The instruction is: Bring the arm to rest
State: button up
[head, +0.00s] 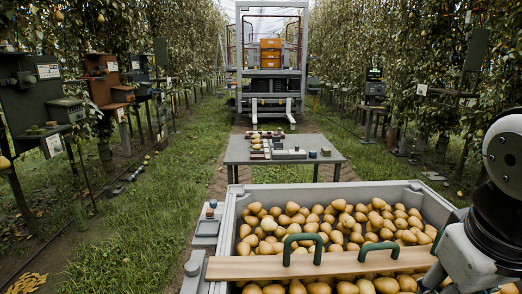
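Part of my arm (497,215) shows at the right edge, black and light grey, in front of the right end of the pear bin. Its upper part is cut off by the picture's edge. My gripper is not in view, so I cannot see its fingers or whether it holds anything.
A grey bin (232,222) full of yellow pears stands close in front. A wooden board (232,268) with green handles lies across it. Behind it is a grey table (238,150) with small items. A wheeled platform (303,80) with orange crates (270,52) stands farther back. Grass (150,205) lies open at left.

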jog(key=s+a+f+g+y, duration=0.1)
jog(key=s+a+y, duration=0.1)
jog(key=s+a, duration=0.55)
notch_tip(320, 180, up, 15)
jog(key=s+d+t+p, duration=0.1)
jog(key=t+p, duration=0.1)
jog(key=p, duration=1.2)
jog(key=shift+d, duration=0.4)
